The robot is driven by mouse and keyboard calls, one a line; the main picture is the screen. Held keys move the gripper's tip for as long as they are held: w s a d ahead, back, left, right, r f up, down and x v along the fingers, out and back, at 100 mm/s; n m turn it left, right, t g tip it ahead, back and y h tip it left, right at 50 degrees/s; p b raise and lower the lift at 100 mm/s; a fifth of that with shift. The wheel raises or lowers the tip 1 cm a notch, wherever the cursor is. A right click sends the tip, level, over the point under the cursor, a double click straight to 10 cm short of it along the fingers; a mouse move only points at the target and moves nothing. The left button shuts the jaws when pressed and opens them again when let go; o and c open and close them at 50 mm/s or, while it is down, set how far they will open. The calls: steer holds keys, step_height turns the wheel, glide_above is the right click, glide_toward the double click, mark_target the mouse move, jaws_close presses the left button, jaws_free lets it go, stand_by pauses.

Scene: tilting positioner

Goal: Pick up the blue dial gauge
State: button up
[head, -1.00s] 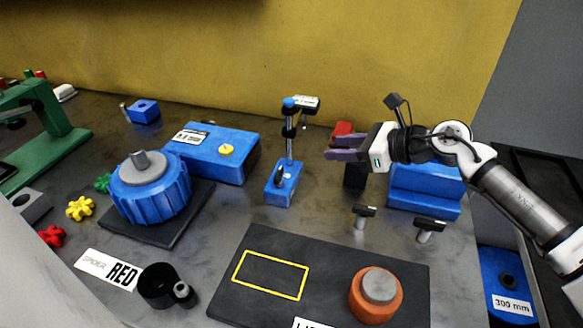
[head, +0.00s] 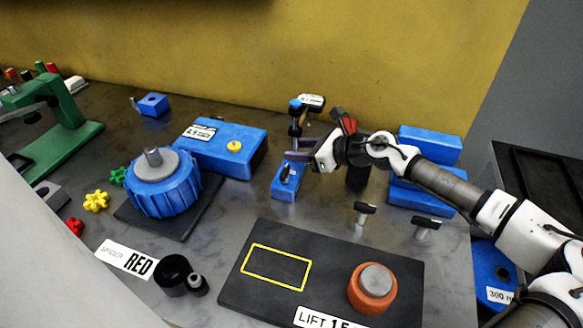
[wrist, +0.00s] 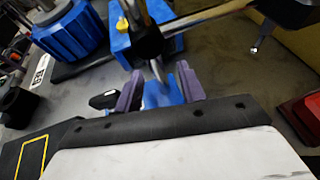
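The dial gauge stands upright on the bench in the head view. Its blue base (head: 284,188) carries a thin post with a blue knob (head: 296,104) and a white-labelled head (head: 311,100) at the top. My gripper (head: 293,156) reaches in from the right, at the lower part of the post, just above the base. In the wrist view my purple fingers (wrist: 158,88) are apart, with the metal post (wrist: 157,70) and blue surface between them. No clear grip on either shows. The fingers hide part of the post in the head view.
Stacked blue blocks (head: 430,147) stand right. Black T-handles (head: 427,222) and a dark mat (head: 240,290) with an orange cylinder (head: 371,290) lie in front. The yellow wall is behind.

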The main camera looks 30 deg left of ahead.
steer(key=shift+c, duration=0.4)
jaws_close()
steer(key=shift+r, duration=0.15)
stand_by(0.8)
